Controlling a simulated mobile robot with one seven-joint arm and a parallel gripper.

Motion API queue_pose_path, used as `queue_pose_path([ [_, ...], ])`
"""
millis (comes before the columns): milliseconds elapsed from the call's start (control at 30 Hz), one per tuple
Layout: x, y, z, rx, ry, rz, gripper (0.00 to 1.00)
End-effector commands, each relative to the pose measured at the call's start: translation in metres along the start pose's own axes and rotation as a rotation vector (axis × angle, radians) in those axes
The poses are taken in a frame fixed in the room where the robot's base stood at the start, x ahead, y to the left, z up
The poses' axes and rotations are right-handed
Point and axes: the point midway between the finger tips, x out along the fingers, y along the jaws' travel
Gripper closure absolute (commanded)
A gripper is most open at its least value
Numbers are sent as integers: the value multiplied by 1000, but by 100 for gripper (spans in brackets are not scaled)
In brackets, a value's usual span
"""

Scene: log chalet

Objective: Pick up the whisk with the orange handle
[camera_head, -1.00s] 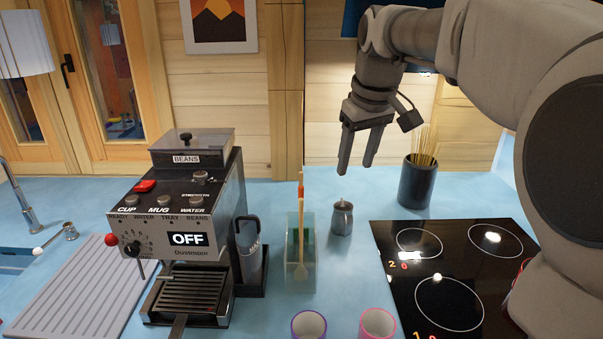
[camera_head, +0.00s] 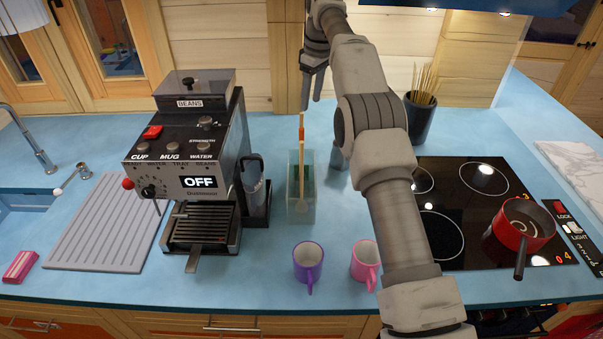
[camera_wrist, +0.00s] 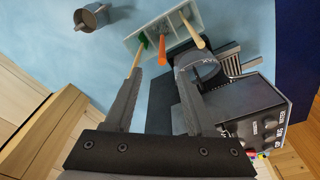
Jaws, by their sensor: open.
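The orange handle of the whisk (camera_wrist: 162,48) sticks up out of a translucent rectangular container (camera_head: 300,215) on the blue counter. It shows as a short orange piece in the head view (camera_head: 301,134); the whisk's head is hidden. Wooden handles stand in the same container, one on each side of the orange one in the wrist view. My gripper (camera_head: 311,97) is above and behind the container in the head view. In the wrist view my gripper (camera_wrist: 160,68) is open, with the orange handle ahead between its fingertips and nothing held.
A coffee machine (camera_head: 190,125) with a dark jug (camera_head: 252,185) stands left of the container. Right are a cooktop (camera_head: 440,215) with a red pot (camera_head: 520,225) and a skewer holder (camera_head: 417,118). A purple mug (camera_head: 308,258) and pink mug (camera_head: 364,260) stand in front.

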Motion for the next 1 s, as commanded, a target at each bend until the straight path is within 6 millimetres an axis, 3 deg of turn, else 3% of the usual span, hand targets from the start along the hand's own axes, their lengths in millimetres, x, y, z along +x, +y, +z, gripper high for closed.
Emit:
queue_pose_path([
  [267, 29, 0, -2, -22, -5, -9, 44],
  [700, 112, -2, -2, -21, -6, -9, 44],
  [1000, 135, -2, -3, -21, -5, -8, 44],
])
